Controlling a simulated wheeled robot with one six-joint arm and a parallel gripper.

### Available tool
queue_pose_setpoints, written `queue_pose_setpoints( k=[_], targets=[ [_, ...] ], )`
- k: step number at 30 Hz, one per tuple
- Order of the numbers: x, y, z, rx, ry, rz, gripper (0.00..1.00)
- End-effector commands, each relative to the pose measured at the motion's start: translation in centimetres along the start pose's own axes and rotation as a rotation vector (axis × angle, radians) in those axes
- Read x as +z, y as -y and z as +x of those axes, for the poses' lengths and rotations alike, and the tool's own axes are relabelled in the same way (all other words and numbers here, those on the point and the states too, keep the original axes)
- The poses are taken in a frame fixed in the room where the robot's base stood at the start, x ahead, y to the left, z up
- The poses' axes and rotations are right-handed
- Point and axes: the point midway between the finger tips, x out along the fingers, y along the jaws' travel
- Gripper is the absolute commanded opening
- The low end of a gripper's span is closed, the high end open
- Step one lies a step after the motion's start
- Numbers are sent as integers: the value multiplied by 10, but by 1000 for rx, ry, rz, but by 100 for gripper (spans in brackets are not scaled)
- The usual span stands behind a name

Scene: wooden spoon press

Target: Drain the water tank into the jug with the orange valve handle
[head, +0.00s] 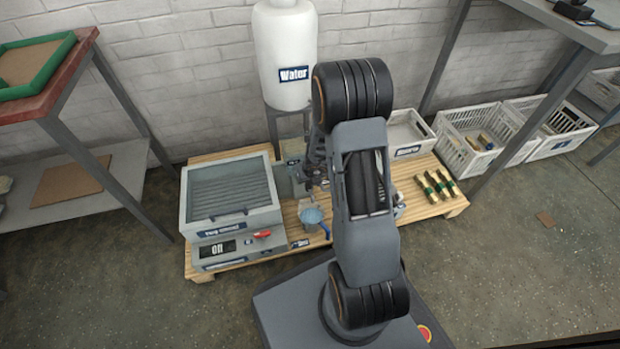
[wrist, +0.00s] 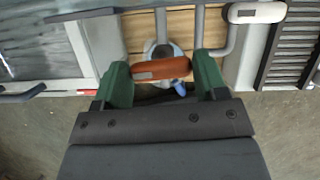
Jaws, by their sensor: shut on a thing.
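The white water tank (head: 284,60), labelled "Water", stands at the back against the wall. A pale blue jug (head: 312,215) with a blue handle stands on the pallet below it; its water level cannot be made out. In the wrist view, my gripper (wrist: 162,72) has its green fingers shut on the orange valve handle (wrist: 160,69), which lies crosswise between them. The jug (wrist: 177,50) shows behind and below this handle, partly covered. In the head view my arm hides the valve handle, and my gripper (head: 313,175) is only partly visible.
A grey machine (head: 205,250) with a lid, an "ON" display and a red handle stands left of the jug. A grey-white handle (wrist: 256,12) sits on a pipe to the right in the wrist view. Brass-coloured bars (head: 438,185) and white crates (head: 470,150) are at the right.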

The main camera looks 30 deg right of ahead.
Motion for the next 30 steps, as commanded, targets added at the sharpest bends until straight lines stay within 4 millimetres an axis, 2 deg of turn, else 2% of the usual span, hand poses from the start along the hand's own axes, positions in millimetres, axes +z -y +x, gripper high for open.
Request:
queue_pose_setpoints(
  k=[9,24,25,28,30],
  targets=[
    [-1,0,0,-36,-2,84,42],
    [0,0,0,-42,-2,101,42],
    [0,0,0,-42,-2,101,68],
    [0,0,0,-42,-1,100,77],
    [0,0,0,-41,-1,99,77]
  ],
)
